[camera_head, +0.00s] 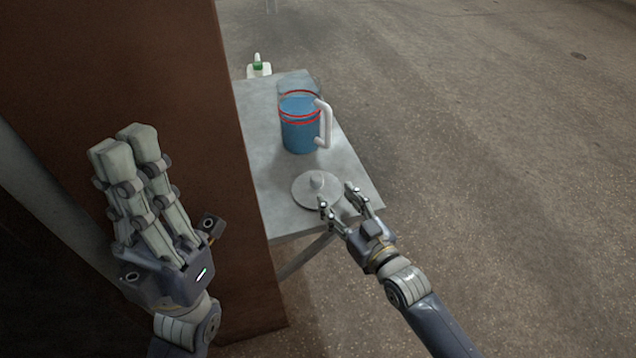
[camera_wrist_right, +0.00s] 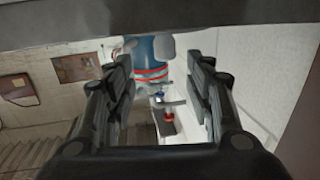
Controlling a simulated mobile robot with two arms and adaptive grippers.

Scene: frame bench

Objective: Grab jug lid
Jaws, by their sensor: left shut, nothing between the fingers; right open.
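The jug lid (camera_head: 307,192), a pale grey disc with a round knob, lies flat near the front of the small grey table. The jug (camera_head: 299,132) stands upright behind it, clear with blue contents, red bands and a white handle on its right. My right gripper (camera_head: 337,195) is open at the lid's right edge, its fingers not around the knob; contact cannot be told. In the right wrist view, the jug (camera_wrist_right: 147,52) shows beyond the two spread fingers; I cannot pick out the lid clearly there. My left gripper (camera_head: 122,143) is shut and empty, left of the table.
The narrow grey table (camera_head: 270,205) has a bare strip left of the lid. A tall brown panel (camera_head: 195,130) stands along its left side. A white bottle with a green part (camera_head: 259,68) is at the table's far end. Open floor lies to the right.

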